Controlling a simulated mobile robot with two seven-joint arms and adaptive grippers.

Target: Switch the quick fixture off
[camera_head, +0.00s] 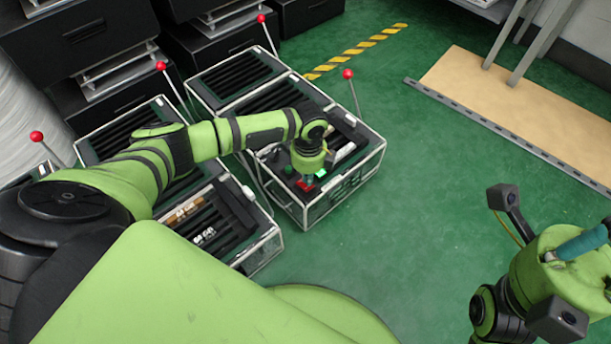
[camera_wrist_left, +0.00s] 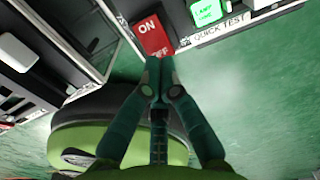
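The quick fixture (camera_head: 345,178) is a black box with a pale frame, standing on the green floor in the head view. In the left wrist view its front edge carries a "QUICK TEST" label (camera_wrist_left: 219,30). A red rocker switch (camera_wrist_left: 150,36) marked ON and OFF sits beside a lit green lamp (camera_wrist_left: 208,12). The lamp also glows in the head view (camera_head: 320,173). My left gripper (camera_wrist_left: 160,64) has its fingers together with nothing between them. The tips are at the OFF end and partly hide it; contact cannot be told. My right gripper (camera_head: 580,243) shows only in part at right.
Levers with red knobs (camera_head: 348,74) (camera_head: 261,18) (camera_head: 160,65) rise from this and neighbouring fixtures. Another fixture (camera_head: 262,245) stands close on the left. Black drawer cabinets (camera_head: 85,35) stand behind. The green floor to the right is clear, up to a tan board (camera_head: 510,105).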

